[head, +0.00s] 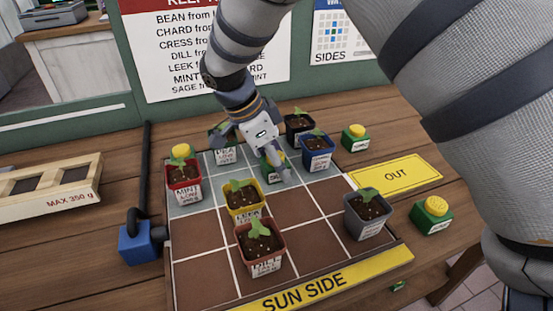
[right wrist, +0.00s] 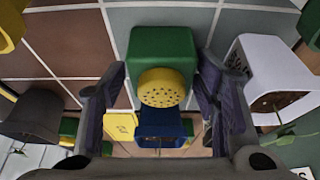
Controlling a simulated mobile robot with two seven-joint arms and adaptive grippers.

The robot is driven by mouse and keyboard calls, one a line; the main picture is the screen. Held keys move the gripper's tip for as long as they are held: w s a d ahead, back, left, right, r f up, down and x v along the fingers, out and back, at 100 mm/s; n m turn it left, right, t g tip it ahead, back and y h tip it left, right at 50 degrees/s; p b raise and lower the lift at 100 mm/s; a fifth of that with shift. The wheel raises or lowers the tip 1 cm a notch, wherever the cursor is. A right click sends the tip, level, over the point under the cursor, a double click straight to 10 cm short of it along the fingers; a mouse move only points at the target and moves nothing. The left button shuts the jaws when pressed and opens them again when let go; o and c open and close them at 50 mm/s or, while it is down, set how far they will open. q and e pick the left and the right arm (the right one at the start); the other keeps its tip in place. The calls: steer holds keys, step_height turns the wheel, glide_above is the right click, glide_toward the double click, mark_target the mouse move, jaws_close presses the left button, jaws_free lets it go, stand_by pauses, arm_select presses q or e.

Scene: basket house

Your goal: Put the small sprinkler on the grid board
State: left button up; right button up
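The grid board (head: 305,205) lies on the wooden table, with white lines marking its grey and brown squares. My right gripper (head: 272,160) reaches down over its back middle. In the right wrist view, a sprinkler (right wrist: 161,50) with a green block body and a yellow dotted cap sits between the two fingers (right wrist: 161,75), which appear to press on its sides. The head view shows only part of this sprinkler (head: 269,166), low over a back square behind the yellow pot; I cannot tell if it touches the board. My left gripper is out of view.
Potted seedlings crowd around: red (head: 184,173), yellow (head: 243,199), orange-red (head: 260,250), grey (head: 367,215), blue (head: 317,152) and black (head: 298,124). Other sprinklers stand at right (head: 432,214), back right (head: 355,139) and back left (head: 181,152). A blue block with a post (head: 140,242) is left.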

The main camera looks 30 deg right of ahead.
steer(key=v, duration=1.2)
steer(key=shift+r, duration=0.2)
steer(key=shift+f, duration=0.1)
